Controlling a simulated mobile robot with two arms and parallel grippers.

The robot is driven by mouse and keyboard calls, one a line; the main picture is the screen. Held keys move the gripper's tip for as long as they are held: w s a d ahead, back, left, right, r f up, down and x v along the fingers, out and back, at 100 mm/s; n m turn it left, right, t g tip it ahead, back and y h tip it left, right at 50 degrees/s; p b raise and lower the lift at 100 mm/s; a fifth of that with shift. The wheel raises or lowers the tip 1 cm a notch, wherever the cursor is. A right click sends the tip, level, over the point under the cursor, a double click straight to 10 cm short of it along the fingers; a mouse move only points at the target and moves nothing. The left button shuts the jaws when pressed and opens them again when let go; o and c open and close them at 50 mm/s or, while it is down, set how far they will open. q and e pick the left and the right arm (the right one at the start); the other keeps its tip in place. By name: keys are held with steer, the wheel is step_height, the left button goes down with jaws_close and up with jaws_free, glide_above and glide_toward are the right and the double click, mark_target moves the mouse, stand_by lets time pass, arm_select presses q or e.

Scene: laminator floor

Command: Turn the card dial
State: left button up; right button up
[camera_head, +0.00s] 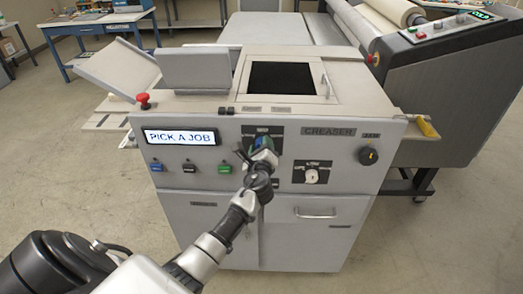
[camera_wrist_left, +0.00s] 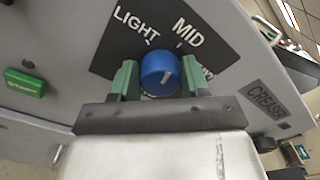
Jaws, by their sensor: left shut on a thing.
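The card dial is a round blue knob (camera_wrist_left: 160,70) on a black plate marked LIGHT, MID and a third label mostly hidden by a finger. A short white mark shows on its face; I cannot tell for sure which label it points at. My left gripper (camera_wrist_left: 159,79) has its green fingers on both sides of the knob and is shut on it. In the head view the left gripper (camera_head: 262,155) reaches the creaser's front panel (camera_head: 230,160) and hides most of the knob. My right gripper is not in view.
A lit display (camera_head: 181,137) reads PICK A JOB. Below it are blue, black and green (camera_head: 224,168) buttons. A white knob (camera_head: 312,176) and a black knob (camera_head: 368,155) lie right of the gripper. A red stop button (camera_head: 143,98) stands at the top left corner.

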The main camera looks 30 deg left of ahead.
arm_select(q)
steer(key=n+b, duration=0.2)
steer(key=n, duration=0.1)
steer(key=n+b, duration=0.1)
steer(key=n, duration=0.1)
steer(key=shift+f+b, duration=0.3)
steer(key=shift+b, duration=0.1)
steer(key=shift+n+b, duration=1.15)
steer(key=shift+n, duration=1.05)
steer(key=shift+r, duration=0.1)
steer(key=o, duration=0.9)
steer(key=b+v, duration=0.2)
steer(key=v, duration=0.9)
